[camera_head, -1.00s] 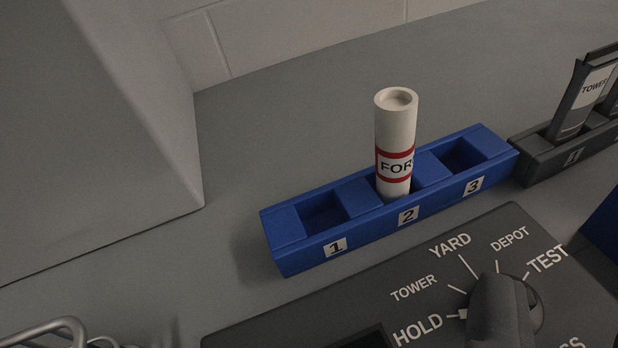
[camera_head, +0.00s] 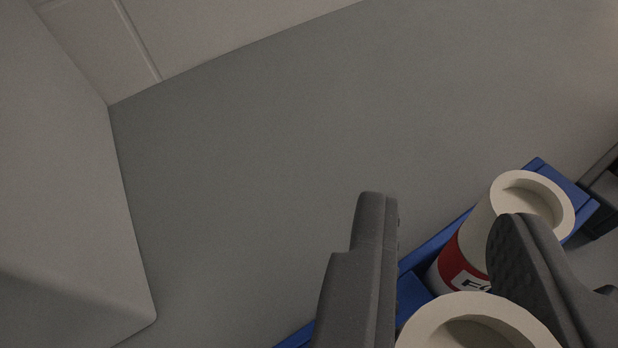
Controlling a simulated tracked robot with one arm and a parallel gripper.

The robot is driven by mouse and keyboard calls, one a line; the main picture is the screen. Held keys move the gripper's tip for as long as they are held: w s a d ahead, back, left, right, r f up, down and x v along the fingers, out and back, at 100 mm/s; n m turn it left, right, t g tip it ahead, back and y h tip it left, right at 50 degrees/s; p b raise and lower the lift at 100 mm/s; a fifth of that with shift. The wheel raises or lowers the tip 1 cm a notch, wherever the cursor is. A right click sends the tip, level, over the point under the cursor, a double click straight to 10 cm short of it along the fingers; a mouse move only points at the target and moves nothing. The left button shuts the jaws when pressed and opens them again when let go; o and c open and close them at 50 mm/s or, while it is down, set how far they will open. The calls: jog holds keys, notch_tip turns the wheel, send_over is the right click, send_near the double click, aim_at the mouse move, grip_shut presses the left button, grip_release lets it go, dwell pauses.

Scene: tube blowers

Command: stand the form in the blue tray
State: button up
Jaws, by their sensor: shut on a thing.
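My gripper (camera_head: 444,215) is at the lower right, its two dark fingers on either side of a white tube (camera_head: 415,326). It is shut on this tube. Only the tube's round, hollow top and rim show; any label on it is out of view. A second white tube (camera_head: 478,238) with a red band and a partly seen label beginning with F stands in the blue tray (camera_head: 432,247), just beyond the held one. My right finger covers part of it. The tray's numbers and most of its compartments are hidden, so I cannot tell which compartment lies under the held tube.
A dark grey rack (camera_head: 603,190) adjoins the tray's right end at the picture's edge. A large pale block (camera_head: 70,200) stands at the left.

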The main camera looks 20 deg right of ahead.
jog(key=f, duration=0.1)
jog(key=w+f+b, duration=0.1)
jog(key=w+f, duration=0.1)
jog(key=f, duration=0.1)
jog(key=shift+a, duration=0.1)
jog(key=shift+r, duration=0.1)
jog(key=o, duration=0.7)
jog(key=shift+c, duration=0.2)
jog(key=p+v, duration=0.1)
jog(key=v, duration=1.1)
jog(key=shift+r, duration=0.1)
